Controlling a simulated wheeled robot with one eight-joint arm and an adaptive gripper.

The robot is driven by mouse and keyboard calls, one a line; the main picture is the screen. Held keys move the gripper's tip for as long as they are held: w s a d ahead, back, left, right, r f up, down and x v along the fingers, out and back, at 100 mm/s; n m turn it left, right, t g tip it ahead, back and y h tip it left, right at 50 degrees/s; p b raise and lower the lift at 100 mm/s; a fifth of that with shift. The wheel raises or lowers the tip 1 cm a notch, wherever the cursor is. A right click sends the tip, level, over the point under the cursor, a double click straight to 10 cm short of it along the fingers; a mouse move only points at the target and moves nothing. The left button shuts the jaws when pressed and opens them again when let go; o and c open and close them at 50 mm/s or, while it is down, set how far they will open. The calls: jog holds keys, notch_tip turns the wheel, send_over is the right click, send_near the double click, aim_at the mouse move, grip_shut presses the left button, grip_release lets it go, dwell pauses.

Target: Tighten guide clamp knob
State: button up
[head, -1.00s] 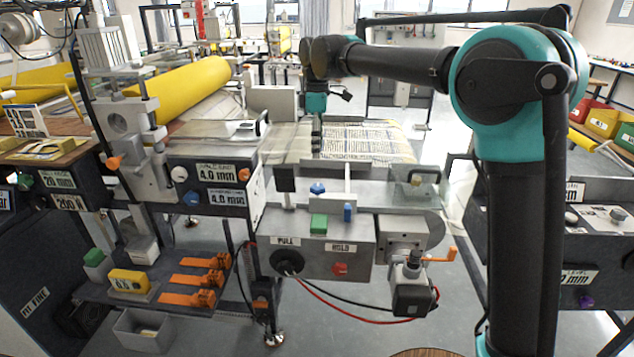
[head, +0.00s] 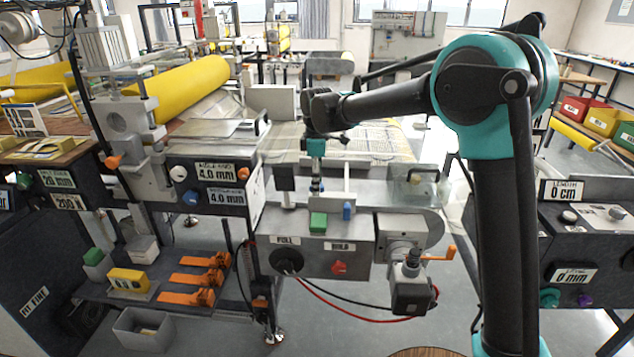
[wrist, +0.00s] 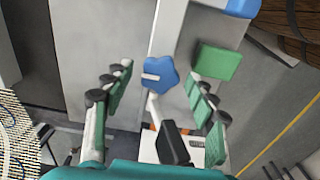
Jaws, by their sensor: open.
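The blue star-shaped knob (wrist: 165,76) lies in the middle of the wrist view, with a pale bar across its hub. My gripper (wrist: 160,93) is open, its green-padded fingers to the left and right of the knob. I see clear space between each finger and the knob, so neither appears to touch it. In the head view my gripper (head: 316,184) points down over the guide plate on the grey machine unit, and it largely hides the knob there.
A green block (head: 318,222) and a blue block (head: 347,211) stand close by on the unit's front. An orange-handled crank (head: 437,254) sticks out at right. An upright pale plate (head: 347,180) stands just right of my gripper.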

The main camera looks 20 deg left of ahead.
jog(key=c, duration=1.2)
jog(key=shift+o, duration=0.2)
jog(key=m, duration=0.8)
jog(key=shift+m, duration=0.3)
jog(key=m, duration=0.9)
